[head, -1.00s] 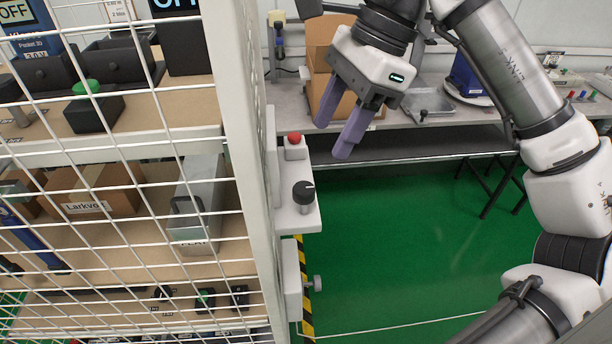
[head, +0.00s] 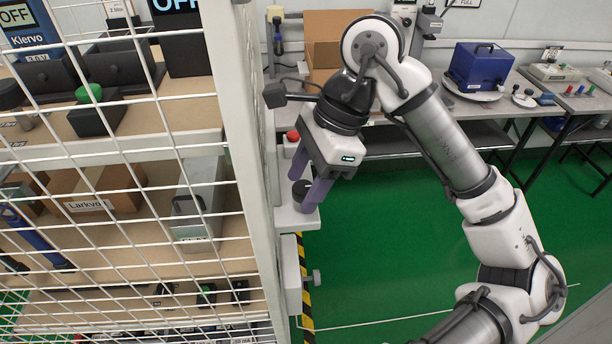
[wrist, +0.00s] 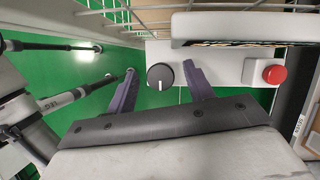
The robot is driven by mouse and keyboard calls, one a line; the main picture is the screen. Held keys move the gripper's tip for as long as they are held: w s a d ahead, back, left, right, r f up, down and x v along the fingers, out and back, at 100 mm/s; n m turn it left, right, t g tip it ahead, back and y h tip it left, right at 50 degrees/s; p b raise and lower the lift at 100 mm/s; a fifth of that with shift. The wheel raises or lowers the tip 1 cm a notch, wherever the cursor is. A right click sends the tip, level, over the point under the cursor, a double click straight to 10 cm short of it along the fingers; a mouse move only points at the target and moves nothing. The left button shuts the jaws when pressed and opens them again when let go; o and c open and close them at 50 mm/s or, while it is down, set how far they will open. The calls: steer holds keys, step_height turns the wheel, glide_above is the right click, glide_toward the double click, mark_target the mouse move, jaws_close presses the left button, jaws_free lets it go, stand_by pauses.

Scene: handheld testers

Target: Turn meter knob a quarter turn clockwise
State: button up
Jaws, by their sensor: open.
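The black knob (head: 300,190) stands on a small white shelf (head: 290,218) at the side of the wire cage. In the wrist view the knob (wrist: 160,76) shows a white pointer line near its lower middle. My gripper (head: 306,190) is open, with its purple fingers pointing down at the knob.
A red button (head: 293,136) on a white box is close behind the knob; it also shows in the wrist view (wrist: 274,74). The wire cage (head: 245,150) rises left of my gripper. A bench (head: 400,135) stands behind. The green floor to the right is clear.

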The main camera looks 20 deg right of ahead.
steer(key=c, duration=1)
steer(key=shift+o, duration=0.2)
